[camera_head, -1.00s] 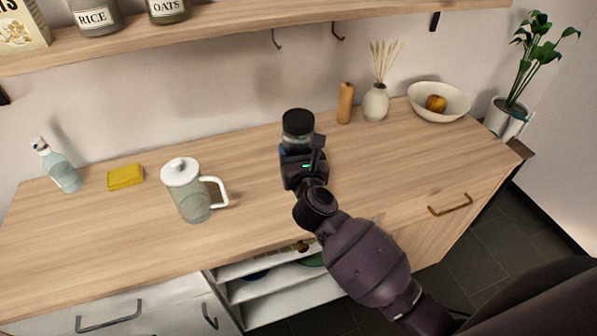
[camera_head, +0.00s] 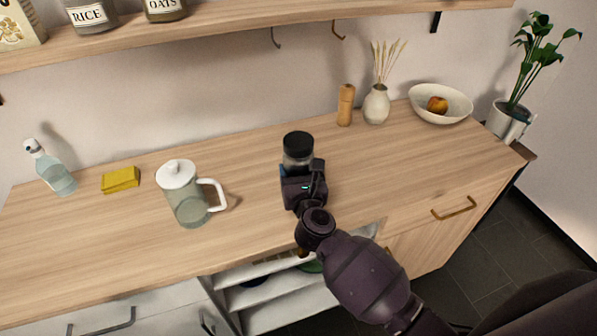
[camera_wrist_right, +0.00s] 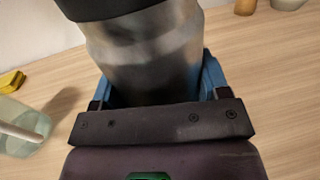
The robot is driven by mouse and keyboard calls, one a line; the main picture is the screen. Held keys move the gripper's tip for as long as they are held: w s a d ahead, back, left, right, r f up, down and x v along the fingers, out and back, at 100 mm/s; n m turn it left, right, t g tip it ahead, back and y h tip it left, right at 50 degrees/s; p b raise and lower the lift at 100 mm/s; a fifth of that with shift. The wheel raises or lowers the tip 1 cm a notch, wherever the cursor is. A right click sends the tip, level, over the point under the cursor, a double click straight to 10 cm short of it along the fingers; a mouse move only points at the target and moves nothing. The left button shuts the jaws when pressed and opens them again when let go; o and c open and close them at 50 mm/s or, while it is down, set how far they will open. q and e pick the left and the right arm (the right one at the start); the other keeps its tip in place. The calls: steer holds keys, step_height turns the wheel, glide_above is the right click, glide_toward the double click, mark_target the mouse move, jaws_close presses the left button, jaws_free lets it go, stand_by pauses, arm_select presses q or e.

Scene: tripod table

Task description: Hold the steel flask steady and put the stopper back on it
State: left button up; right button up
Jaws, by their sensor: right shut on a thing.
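The steel flask (camera_head: 299,160) is a grey metal cylinder with a black top (camera_head: 298,143), standing upright over the counter behind my right gripper. My right gripper (camera_head: 300,174) is shut around the flask's body. In the right wrist view the flask (camera_wrist_right: 150,55) fills the space between the blue fingers, and its black top (camera_wrist_right: 95,8) is cut off by the upper edge. The flask's base is hidden, so I cannot tell if it touches the counter. I see no separate stopper, and cannot tell if the black top is the stopper. My left gripper is not in view.
A lidded glass jug (camera_head: 188,207) stands left of the flask. A yellow sponge (camera_head: 121,180) and a spray bottle (camera_head: 55,173) are farther left. A wooden mill (camera_head: 345,106), a vase (camera_head: 376,104) and a bowl (camera_head: 420,98) stand back right. The counter's right front (camera_head: 400,175) is clear.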

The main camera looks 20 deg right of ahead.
steer(key=shift+f, duration=0.1)
steer(key=o, duration=1.7)
steer(key=shift+r, duration=0.25)
steer(key=s, duration=0.4)
steer(key=s+a, duration=0.1)
steer(key=s, duration=0.7)
steer(key=shift+a, duration=0.2)
